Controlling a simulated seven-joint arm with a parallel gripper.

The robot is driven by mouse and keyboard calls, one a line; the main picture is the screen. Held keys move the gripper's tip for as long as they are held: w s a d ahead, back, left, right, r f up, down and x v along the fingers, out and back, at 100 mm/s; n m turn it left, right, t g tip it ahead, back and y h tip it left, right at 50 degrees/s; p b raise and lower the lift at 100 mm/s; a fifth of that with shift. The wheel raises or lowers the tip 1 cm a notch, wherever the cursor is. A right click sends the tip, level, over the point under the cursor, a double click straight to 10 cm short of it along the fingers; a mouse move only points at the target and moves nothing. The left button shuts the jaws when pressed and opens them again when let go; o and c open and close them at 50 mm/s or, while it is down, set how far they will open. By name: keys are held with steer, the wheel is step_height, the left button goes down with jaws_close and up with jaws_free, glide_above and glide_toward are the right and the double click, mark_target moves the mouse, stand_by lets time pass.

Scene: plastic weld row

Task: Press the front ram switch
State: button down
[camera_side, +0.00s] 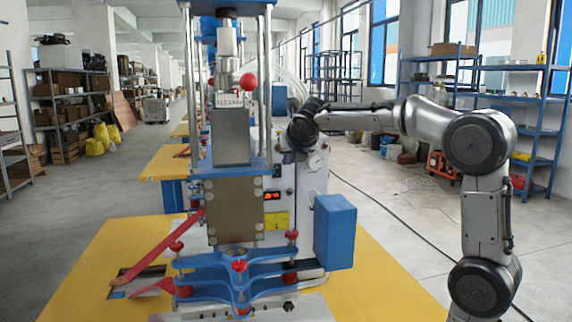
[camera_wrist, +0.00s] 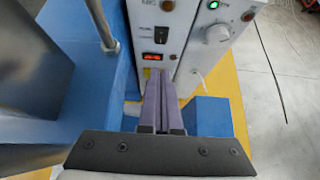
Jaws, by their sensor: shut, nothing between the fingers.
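The white control panel (camera_wrist: 185,48) of the welding machine fills the upper middle of the wrist view. I cannot tell which one is the front ram switch. My gripper (camera_wrist: 160,76) is shut and empty, its purple-grey fingertips pointing at the panel just below the red-lit part. Contact cannot be told. In the side view the panel (camera_side: 309,185) stands behind the press, and my fingers are hard to make out.
The blue press frame (camera_side: 240,272) with red knobs stands on the yellow table (camera_side: 375,280). A blue box (camera_side: 335,232) juts out right of the press and also shows in the wrist view (camera_wrist: 209,117). Open floor lies to the right, with a black cable.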

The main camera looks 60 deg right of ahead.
steer(key=shift+s+a+r, duration=0.1)
stand_by(0.3)
steer(key=shift+s+a+f, duration=0.1)
steer(key=shift+a+f, duration=0.05)
steer(key=shift+f, duration=0.65)
glide_toward(277, 177)
steer(key=x, duration=0.5)
steer(key=shift+s+f, duration=0.1)
steer(key=shift+f, duration=0.35)
steer(key=shift+w+d, duration=0.45)
steer(key=shift+f, duration=0.1)
